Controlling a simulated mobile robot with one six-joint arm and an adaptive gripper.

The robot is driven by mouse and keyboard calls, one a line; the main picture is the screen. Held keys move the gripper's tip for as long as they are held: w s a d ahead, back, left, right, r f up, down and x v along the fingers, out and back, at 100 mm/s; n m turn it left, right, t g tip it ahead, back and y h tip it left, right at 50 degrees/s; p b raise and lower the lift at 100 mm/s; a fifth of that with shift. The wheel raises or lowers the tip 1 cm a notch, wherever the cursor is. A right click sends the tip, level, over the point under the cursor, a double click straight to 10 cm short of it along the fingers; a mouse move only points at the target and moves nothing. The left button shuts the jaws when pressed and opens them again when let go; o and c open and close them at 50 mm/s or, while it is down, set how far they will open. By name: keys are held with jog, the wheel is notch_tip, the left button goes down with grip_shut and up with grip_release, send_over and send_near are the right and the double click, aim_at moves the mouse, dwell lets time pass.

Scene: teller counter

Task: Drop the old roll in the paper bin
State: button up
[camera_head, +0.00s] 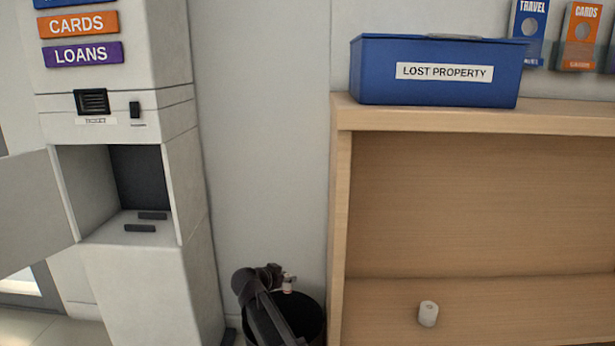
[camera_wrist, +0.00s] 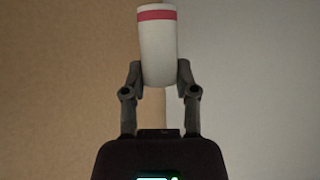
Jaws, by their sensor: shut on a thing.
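The old roll (camera_wrist: 157,55) is a white cylinder with a red band near one end, seen in the wrist view. My gripper (camera_wrist: 158,78) is shut on it, one finger on each side. In the head view my gripper (camera_head: 282,281) is over the black paper bin (camera_head: 312,318), which stands on the floor between the kiosk and the wooden shelf. Only a small pale part of the held roll (camera_head: 288,287) shows there. My arm hides much of the bin's left side and opening. Another white roll (camera_head: 428,313) stands on the lower shelf at the right.
The grey ticket kiosk (camera_head: 180,280) stands at the left with its door (camera_head: 35,210) open and its compartment empty of any roll. The wooden shelf unit (camera_head: 338,230) rises just right of the bin. A blue lost property box (camera_head: 440,90) sits on top.

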aim_at(285, 292)
jog(key=shift+f+b, duration=2.55)
jog(key=shift+f, duration=0.2)
jog(key=o, duration=0.9)
jog(key=shift+s, duration=0.15)
